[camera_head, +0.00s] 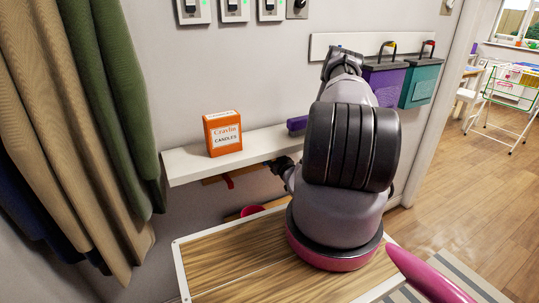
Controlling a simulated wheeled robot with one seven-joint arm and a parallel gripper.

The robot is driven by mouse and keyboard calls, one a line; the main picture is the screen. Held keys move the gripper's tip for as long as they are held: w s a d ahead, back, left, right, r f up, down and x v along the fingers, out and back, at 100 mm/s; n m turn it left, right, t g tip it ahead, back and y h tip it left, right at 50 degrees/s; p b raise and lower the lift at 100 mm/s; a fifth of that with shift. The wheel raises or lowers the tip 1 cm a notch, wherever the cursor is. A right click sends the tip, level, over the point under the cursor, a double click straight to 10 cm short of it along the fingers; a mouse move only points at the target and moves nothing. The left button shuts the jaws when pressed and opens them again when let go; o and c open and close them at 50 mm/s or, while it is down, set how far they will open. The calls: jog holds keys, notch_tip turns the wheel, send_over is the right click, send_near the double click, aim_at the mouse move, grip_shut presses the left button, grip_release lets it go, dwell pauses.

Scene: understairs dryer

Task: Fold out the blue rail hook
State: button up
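The white wall rail (319,46) carries dark hooks. One hook with a yellow mark (387,46) and one with a red mark (429,46) show to the right. A small bluish bit (346,49) shows at the rail's left part, and I cannot tell for sure that it is the blue hook. The dark end of my arm, which seems to be my gripper (343,63), is right in front of that spot and hides most of it. I cannot make out its fingers, whether they are open, or whether they touch the hook.
A purple bin (386,83) and a teal bin (420,84) hang right of my arm. A white shelf (186,163) below holds an orange candle box (223,133) and a purple item (297,124). Clothes (75,120) hang at left.

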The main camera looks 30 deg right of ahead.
grip_shut()
dwell(1.5)
